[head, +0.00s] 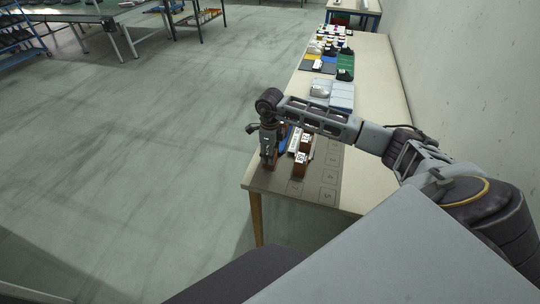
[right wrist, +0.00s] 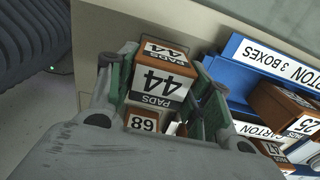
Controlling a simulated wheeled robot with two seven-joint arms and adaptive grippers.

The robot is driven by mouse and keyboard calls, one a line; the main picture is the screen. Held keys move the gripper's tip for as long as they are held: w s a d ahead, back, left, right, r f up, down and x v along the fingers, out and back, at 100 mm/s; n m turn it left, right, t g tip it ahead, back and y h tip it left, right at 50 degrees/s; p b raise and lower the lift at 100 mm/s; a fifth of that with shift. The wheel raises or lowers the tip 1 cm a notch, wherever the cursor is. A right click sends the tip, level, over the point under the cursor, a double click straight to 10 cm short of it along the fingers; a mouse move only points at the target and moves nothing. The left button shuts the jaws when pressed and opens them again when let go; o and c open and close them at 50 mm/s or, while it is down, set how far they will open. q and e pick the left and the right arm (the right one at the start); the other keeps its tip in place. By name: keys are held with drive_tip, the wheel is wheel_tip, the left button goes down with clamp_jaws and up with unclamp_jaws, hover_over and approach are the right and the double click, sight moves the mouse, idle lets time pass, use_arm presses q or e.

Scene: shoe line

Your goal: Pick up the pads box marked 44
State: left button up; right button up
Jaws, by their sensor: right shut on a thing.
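The pads box marked 44 (right wrist: 158,85) is brown with a white label and shows upside-down in the right wrist view, between my right gripper's fingers (right wrist: 163,95). The fingers are shut on its two sides. In the head view my right gripper (head: 268,150) points down at the near-left corner of the table and largely hides the box. I cannot tell whether the box is clear of the surface. My left gripper is not in view.
A smaller-looking labelled box (right wrist: 143,122) shows beyond the held one. A blue carton (right wrist: 232,82) marked for 3 boxes holds brown boxes. Other brown boxes (head: 300,168) stand close by on the grey numbered mat (head: 325,185). Blue trays (head: 342,95) lie farther along the table.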

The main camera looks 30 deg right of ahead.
drive_tip(key=shift+r, duration=0.15)
wheel_tip(320, 180, up, 8)
drive_tip(key=shift+r+b, duration=0.1)
drive_tip(key=shift+b, duration=0.35)
drive_tip(key=shift+r, duration=0.75)
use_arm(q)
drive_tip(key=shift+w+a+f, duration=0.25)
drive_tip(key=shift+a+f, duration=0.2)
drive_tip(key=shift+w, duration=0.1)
use_arm(e)
drive_tip(key=shift+f, duration=0.15)
